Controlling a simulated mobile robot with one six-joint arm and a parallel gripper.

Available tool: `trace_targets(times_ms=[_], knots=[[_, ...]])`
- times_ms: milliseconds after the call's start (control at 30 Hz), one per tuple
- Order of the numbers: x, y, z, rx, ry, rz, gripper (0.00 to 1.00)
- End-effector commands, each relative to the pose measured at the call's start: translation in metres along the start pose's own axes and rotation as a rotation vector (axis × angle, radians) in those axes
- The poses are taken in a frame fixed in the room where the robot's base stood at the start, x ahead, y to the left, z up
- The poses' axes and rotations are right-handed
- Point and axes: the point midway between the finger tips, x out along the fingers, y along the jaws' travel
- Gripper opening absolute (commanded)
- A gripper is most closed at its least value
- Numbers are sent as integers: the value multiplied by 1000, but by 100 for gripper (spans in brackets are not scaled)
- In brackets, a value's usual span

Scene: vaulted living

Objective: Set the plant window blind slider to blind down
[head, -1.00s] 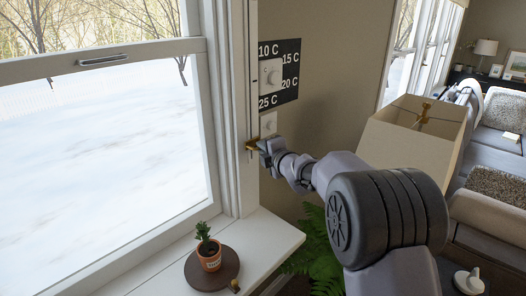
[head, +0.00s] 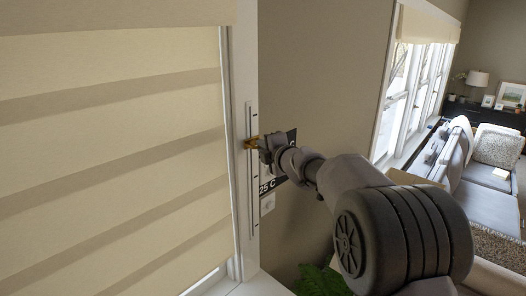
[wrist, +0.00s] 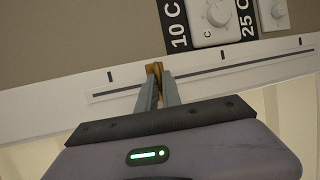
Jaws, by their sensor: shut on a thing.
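The slider knob (head: 247,143) is a small brass-coloured piece on a white upright track (head: 252,215) on the window's right frame. My gripper (head: 258,143) is shut on it, above the track's middle. In the wrist view the fingers (wrist: 160,88) pinch the knob (wrist: 153,68), which sits between two dark marks, nearer the left end of the slot. The cream blind (head: 110,120) covers nearly all the window. A thin strip of window shows below its lower edge.
A thermostat dial (wrist: 217,14) with a black temperature panel (wrist: 175,22) is on the wall close beside the track, partly behind my arm in the head view. A fern (head: 322,280) is below. A sofa (head: 470,165) stands at the right.

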Motion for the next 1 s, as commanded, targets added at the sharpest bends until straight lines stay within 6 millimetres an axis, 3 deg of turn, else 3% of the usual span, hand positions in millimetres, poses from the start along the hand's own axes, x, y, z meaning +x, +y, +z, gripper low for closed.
trace_targets(times_ms=[33, 300, 500, 933, 1000], knots=[[-5, 25, 2, -1, 0, 2, 0], [-14, 70, 6, -1, 0, 1, 0], [-17, 82, 7, -1, 0, 1, 0], [-18, 87, 8, -1, 0, 6, 0], [-18, 87, 8, -1, 0, 7, 19]])
